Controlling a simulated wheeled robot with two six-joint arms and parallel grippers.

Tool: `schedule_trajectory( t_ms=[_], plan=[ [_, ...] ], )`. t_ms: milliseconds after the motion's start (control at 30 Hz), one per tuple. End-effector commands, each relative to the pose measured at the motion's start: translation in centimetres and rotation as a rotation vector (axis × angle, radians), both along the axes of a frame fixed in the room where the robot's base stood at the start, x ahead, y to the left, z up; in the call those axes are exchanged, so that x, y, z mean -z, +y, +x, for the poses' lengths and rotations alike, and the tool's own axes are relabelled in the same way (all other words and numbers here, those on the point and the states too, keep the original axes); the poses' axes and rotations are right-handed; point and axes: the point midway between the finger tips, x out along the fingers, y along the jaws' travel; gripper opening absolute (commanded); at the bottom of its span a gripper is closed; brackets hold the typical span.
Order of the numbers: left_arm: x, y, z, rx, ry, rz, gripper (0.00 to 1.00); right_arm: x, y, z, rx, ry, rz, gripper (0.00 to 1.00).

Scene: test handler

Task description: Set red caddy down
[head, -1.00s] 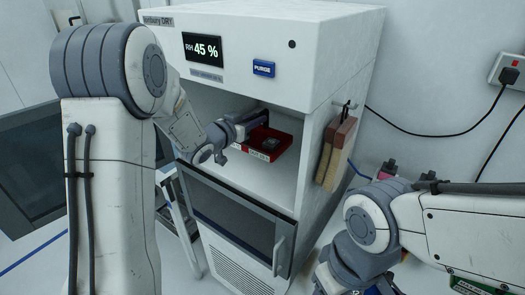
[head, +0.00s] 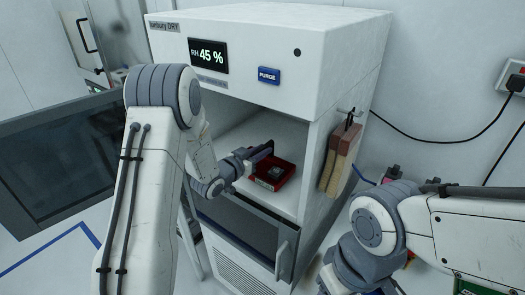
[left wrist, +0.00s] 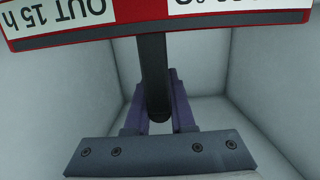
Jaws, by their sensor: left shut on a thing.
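The red caddy (head: 285,181) is a shallow tray with a dark item in it, at the front of the open cabinet chamber. It also shows at the top of the left wrist view (left wrist: 150,22), with white labels, one reading "OUT 15 h" upside down. My left gripper (head: 258,155) reaches in from the left and is shut on the caddy's dark bar-shaped handle (left wrist: 153,75). The fingers sit on both sides of it. I cannot tell whether the caddy's underside touches the chamber floor (head: 235,137). My right arm is at the lower right; its fingers do not show.
The white dry cabinet (head: 340,60) reads RH 45 % and has a blue PURGE button (head: 269,75). Its lower dark door (head: 235,228) is below the chamber. A brush (head: 340,160) hangs on its right side. A dark panel (head: 60,160) stands at the left.

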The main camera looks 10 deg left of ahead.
Motion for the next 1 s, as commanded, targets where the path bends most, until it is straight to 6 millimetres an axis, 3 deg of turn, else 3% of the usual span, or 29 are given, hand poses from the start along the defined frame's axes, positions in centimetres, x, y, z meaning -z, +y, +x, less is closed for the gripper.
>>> schedule_trajectory(
  t_ms=[167,200,267,667,1000],
  plan=[
    [0.3,0.0,0.0,0.0,-0.003,-0.001,0.0,0.5,0.0,0.0,0.0,0.0,0.0,0.52],
    [0.3,0.0,0.0,0.0,0.0,0.0,0.34,0.3,0.0,0.0,0.0,0.0,0.0,0.52],
    [0.2,0.0,0.0,0.0,0.0,-0.001,0.52,0.3,0.0,0.0,0.0,0.0,0.0,0.52],
    [-0.3,0.0,0.0,0.001,0.0,-0.001,0.52,-0.3,0.0,0.0,0.0,0.0,0.0,0.52],
    [-0.8,2.6,-6.1,-0.005,-0.001,-0.001,0.52,2.4,0.0,0.0,0.0,0.0,0.0,0.52]
  ],
)
